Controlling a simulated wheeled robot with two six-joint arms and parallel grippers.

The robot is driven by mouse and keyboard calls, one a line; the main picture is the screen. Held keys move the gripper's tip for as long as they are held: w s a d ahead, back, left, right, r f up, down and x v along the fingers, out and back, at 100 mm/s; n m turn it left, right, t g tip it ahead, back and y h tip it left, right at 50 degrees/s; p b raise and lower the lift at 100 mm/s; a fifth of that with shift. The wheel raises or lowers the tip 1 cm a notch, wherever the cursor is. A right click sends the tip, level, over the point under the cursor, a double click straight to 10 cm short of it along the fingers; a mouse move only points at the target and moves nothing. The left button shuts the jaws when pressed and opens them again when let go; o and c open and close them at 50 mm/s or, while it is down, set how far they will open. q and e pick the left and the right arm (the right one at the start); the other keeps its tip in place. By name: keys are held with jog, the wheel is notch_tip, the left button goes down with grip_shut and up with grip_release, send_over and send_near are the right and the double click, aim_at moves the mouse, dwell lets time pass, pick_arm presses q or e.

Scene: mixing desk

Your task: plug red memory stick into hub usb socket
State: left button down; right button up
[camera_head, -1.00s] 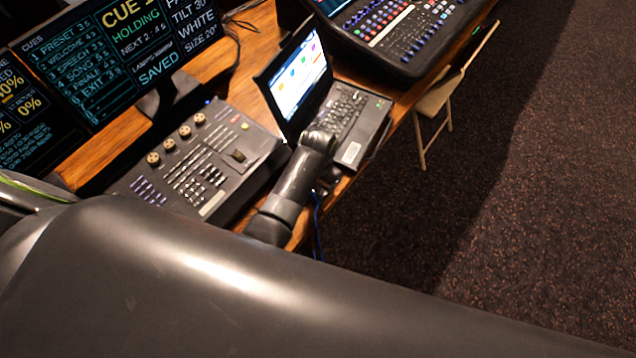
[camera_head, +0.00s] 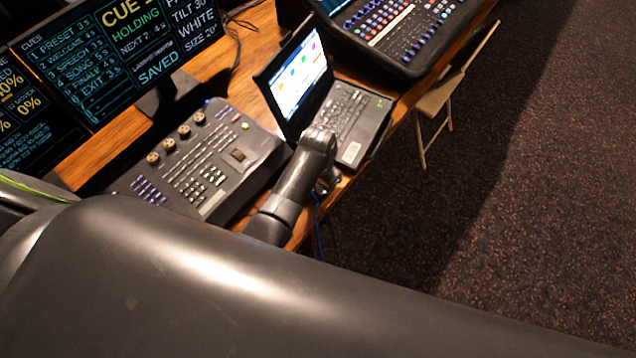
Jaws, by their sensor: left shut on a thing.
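My left gripper (camera_head: 326,186) is a small dark shape at the desk's front edge, just below the laptop's near corner and mostly behind my own wrist. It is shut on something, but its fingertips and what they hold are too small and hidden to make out. I cannot pick out the red memory stick, the hub or its usb socket. A thin blue cable (camera_head: 318,228) hangs at the desk edge just below the gripper. My right gripper is not in view.
An open laptop (camera_head: 357,118) stands right beside my left wrist. A lighting console (camera_head: 205,160) lies to its left and a mixing desk (camera_head: 400,28) beyond it. Monitors (camera_head: 110,60) stand upper left. A folding chair (camera_head: 440,97) and open carpet (camera_head: 480,220) lie right.

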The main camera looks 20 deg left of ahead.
pick_arm(q)
jog(key=shift+f, duration=0.3)
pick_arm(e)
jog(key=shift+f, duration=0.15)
pick_arm(q)
jog(key=c, duration=1.5)
grip_release()
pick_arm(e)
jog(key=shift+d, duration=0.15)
